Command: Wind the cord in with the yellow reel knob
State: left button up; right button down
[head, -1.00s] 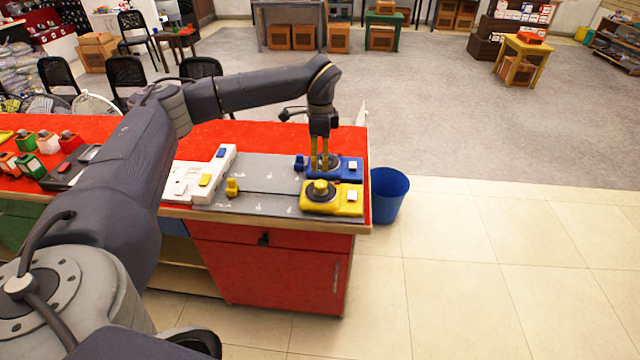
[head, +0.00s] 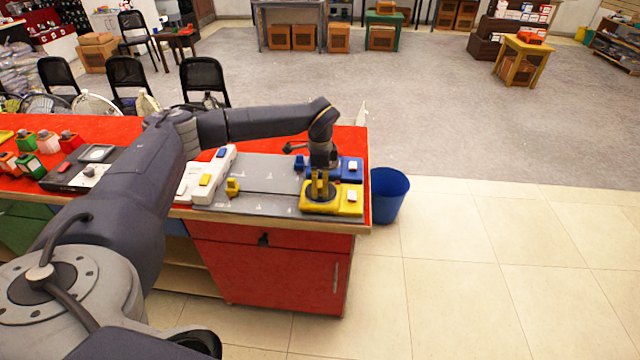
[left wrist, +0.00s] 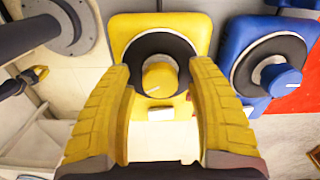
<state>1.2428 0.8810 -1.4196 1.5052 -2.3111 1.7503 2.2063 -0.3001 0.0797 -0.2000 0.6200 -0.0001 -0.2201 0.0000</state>
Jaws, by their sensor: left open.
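The yellow reel unit (head: 350,207) sits at the front right of the grey board, with a black disc and a yellow knob on it. In the left wrist view the yellow knob (left wrist: 160,79) stands between and beyond my open fingers. My left gripper (head: 320,195) is over the yellow reel, its fingers pointing down and hiding most of the knob in the head view. In the left wrist view my left gripper (left wrist: 160,115) has one finger on each side, with space between each and the knob. A small yellow block (head: 232,188) stands on the board's left. My right gripper is not in view.
A blue reel unit (head: 352,168) sits just behind the yellow one; its blue knob (left wrist: 281,80) shows at the right of the wrist view. A white panel (head: 207,178) lies left of the board. A blue bin (head: 389,196) stands beyond the table's right edge.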

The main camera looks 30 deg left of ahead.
pick_arm(q)
jog(key=shift+o, duration=0.2)
grip_shut()
